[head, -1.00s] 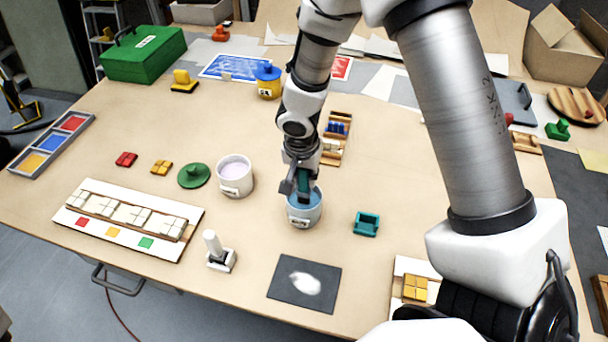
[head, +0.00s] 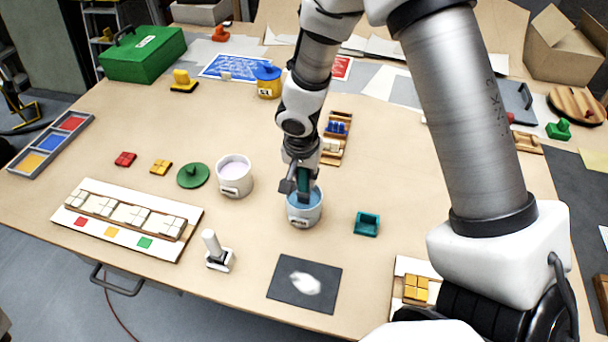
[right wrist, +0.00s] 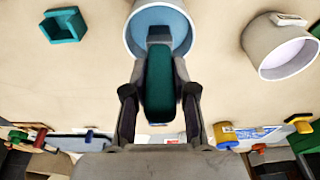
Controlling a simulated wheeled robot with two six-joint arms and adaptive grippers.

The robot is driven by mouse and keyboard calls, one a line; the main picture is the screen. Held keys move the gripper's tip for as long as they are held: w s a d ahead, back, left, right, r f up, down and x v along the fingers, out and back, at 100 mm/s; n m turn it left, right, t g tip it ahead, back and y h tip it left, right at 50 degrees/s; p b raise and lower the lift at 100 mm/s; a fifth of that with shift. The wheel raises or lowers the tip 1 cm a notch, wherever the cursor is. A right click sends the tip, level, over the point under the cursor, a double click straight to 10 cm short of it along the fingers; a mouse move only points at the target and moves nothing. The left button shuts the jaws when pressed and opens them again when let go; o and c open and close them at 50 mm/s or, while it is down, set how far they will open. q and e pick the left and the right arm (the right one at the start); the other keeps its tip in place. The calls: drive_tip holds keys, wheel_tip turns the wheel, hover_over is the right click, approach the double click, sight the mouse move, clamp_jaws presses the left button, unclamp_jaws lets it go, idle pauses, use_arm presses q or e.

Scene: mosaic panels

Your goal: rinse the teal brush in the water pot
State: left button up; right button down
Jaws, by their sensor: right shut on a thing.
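The water pot (head: 304,217) is a white pot with blue water, standing on the table near the centre of the head view. My right gripper (head: 301,184) is above its mouth, shut on the teal brush (head: 305,179). In the right wrist view, the brush (right wrist: 160,88) sits upright between both fingers, and its grey lower end overlaps the blue water inside the pot (right wrist: 134,36). How deep the tip reaches is hidden. A teal open holder (head: 367,223) stands empty to the right of the pot. My left gripper is not in view.
A second white pot (head: 234,178) with pale liquid stands left of the water pot, beside a green lid (head: 193,175). A white-handled tool (head: 214,252) and a dark mat with a white patch (head: 282,289) lie in front. A wooden rack (head: 342,151) stands behind.

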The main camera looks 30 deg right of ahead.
drive_tip(key=shift+s, duration=0.1)
idle(0.4)
wheel_tip(320, 180, up, 7)
drive_tip(key=p, duration=0.5)
idle(0.5)
